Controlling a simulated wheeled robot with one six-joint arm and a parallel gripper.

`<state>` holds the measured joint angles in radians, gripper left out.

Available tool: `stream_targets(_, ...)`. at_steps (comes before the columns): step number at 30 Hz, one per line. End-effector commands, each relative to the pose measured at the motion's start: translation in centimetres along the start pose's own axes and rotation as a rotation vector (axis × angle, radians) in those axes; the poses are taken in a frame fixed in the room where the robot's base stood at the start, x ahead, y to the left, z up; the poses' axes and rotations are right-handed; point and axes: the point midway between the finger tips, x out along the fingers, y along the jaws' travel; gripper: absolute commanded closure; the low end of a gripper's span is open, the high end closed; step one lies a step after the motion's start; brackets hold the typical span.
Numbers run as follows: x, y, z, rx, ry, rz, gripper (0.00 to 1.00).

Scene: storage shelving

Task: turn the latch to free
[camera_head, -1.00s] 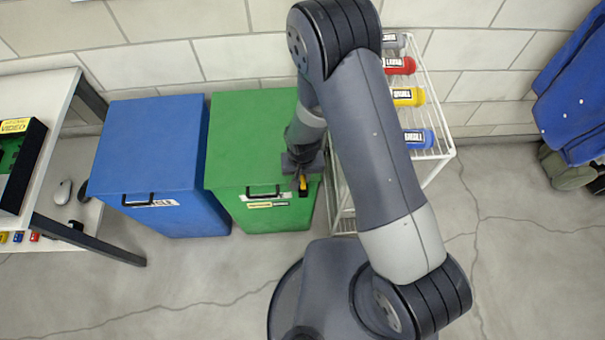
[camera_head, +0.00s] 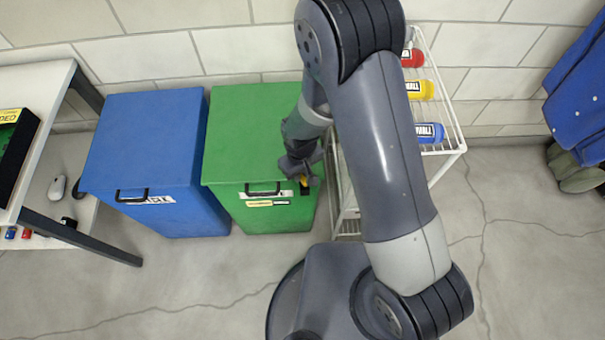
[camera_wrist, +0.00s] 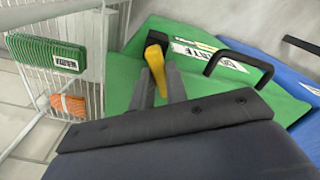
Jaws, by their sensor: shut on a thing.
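The latch is a yellow lever on a black mount (camera_wrist: 156,62) at the front of the green bin (camera_head: 250,135), beside the bin's black handle. In the head view the latch (camera_head: 305,184) is small and partly covered by my gripper. My gripper (camera_head: 302,172) is at the right front edge of the green bin. In the wrist view my gripper (camera_wrist: 158,84) has its two grey fingers closed around the yellow lever, which appears slightly tilted between them. The black handle (camera_wrist: 240,60) lies to the right of the latch in the wrist view.
A blue bin (camera_head: 145,150) stands left of the green one. A white wire rack (camera_head: 455,145) with several coloured bottles stands close on the right. A white table (camera_head: 30,110) is at far left. The floor in front of the blue bin is clear.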

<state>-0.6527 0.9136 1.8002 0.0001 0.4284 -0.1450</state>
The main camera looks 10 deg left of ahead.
Motion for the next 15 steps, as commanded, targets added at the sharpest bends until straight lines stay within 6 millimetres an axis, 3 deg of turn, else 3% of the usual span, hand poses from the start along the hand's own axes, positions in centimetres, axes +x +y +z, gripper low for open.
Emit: stream_targets(15,0.16,-0.88,0.12,-0.49,0.003,0.001,1.0)
